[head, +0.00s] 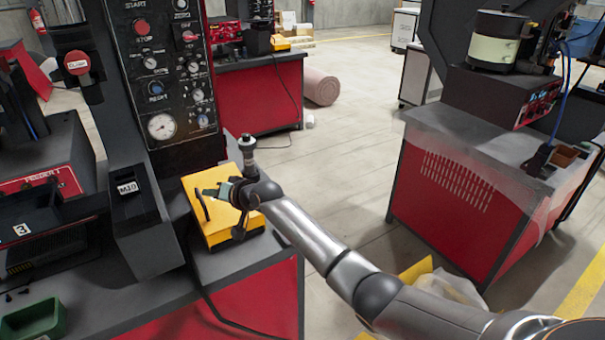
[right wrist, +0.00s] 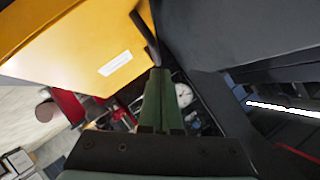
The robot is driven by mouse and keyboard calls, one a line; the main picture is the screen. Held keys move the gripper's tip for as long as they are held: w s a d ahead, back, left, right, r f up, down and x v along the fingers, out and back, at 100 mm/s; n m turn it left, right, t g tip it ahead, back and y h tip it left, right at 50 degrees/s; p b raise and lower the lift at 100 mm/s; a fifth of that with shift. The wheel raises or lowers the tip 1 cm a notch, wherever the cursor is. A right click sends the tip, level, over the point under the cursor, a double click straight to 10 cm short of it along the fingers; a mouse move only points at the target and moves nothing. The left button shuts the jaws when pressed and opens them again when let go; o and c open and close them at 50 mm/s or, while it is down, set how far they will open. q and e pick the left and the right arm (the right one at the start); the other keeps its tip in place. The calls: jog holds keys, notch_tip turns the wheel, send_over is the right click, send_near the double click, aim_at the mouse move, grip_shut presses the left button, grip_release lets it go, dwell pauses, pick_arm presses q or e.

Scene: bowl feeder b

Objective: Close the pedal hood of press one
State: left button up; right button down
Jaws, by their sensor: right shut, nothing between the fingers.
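The yellow pedal hood (head: 221,231) sits on the grey bench of the press, right of the control panel. A black bar handle (head: 202,206) stands on its left part. In the right wrist view the hood (right wrist: 85,45) fills the upper left, with a white label and the handle (right wrist: 146,38) along its edge. My right gripper (head: 212,192) is over the hood, its fingers shut with nothing between them. In the wrist view its green fingertips (right wrist: 158,73) are close to the handle's end; I cannot tell whether they touch. My arm hides part of the hood.
The control panel (head: 160,70) with gauges rises behind the hood. A dark M10 bin (head: 140,215) stands to its left, and a green tray (head: 34,320) is at the lower left. Another red bench (head: 450,190) stands across the aisle. The floor between is mostly open.

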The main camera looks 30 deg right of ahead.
aim_at(210, 224)
jog(key=shift+a+f, duration=0.85)
jog(key=shift+a, duration=0.1)
pick_arm(q)
jog(key=shift+a, duration=0.3)
pick_arm(e)
jog(key=shift+s+a+f, duration=0.1)
pick_arm(q)
jog(key=shift+f, duration=0.1)
pick_arm(e)
jog(key=shift+a+f, duration=0.1)
jog(key=shift+f, duration=0.1)
jog(key=shift+r, duration=0.1)
